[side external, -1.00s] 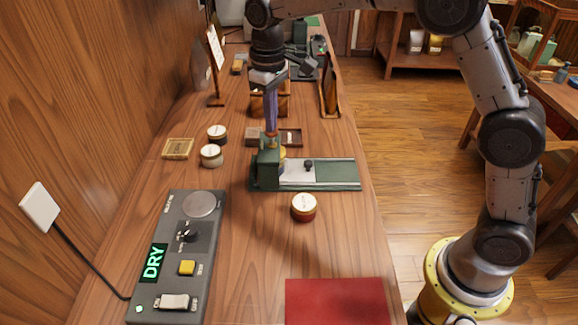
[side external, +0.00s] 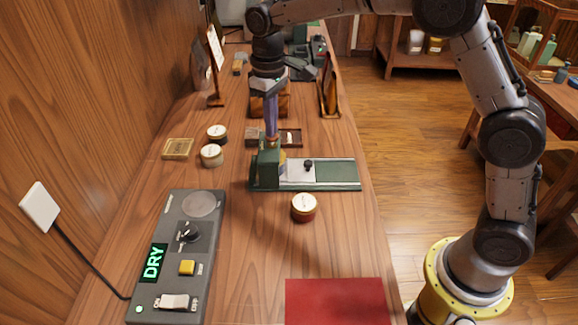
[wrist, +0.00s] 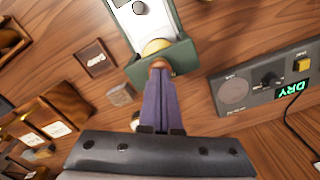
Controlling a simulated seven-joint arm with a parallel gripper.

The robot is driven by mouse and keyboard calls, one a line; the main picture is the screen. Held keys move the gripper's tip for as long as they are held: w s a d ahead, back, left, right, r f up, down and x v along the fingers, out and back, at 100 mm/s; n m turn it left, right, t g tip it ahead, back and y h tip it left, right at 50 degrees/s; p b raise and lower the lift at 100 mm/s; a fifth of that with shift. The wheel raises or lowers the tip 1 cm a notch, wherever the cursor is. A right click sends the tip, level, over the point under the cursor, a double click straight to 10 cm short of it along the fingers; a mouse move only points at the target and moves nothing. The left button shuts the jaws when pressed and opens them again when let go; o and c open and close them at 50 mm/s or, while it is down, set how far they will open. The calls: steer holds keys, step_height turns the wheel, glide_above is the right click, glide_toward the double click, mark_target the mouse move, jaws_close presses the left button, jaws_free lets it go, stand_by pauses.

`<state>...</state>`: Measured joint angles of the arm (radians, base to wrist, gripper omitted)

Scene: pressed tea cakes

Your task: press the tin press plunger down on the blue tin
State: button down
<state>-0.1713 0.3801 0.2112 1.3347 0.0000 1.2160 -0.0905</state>
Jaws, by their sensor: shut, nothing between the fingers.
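The green tin press (side external: 268,168) stands mid-table with a pale sliding plate (side external: 298,172) on its rail. In the wrist view, the press (wrist: 182,55) shows a reddish-brown plunger knob (wrist: 160,64) beside a yellow rounded part (wrist: 156,47). My gripper (side external: 271,138) is shut and empty, pointing down over the press. Its purple fingers end right at the knob in the wrist view (wrist: 160,76) and appear to touch it. I cannot make out a blue tin; the press and fingers may hide it.
A red tin (side external: 304,208) stands in front of the press. A dark tin (side external: 217,133) and a pale tin (side external: 211,156) stand to its left near a yellow tray (side external: 178,149). A grey control box (side external: 180,260) reads DRY. A red mat (side external: 336,302) lies at the front.

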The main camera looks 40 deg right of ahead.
steer(key=shift+r, duration=2.3)
steer(key=shift+d+r, duration=0.1)
steer(key=shift+r, duration=0.1)
steer(key=s+d+r+m+t, duration=0.1)
steer(key=s+d+r+t, duration=0.15)
steer(key=s+r, duration=0.45)
steer(key=s+d+r+t, duration=0.1)
steer(key=s+d+r, duration=0.35)
steer(key=s, duration=0.55)
steer(key=s+f+m+t, duration=0.2)
steer(key=s+f, duration=0.8)
steer(key=s, duration=0.3)
steer(key=shift+s+d+f, duration=0.35)
steer(key=shift+d+f, duration=0.05)
steer(key=shift+d, duration=0.05)
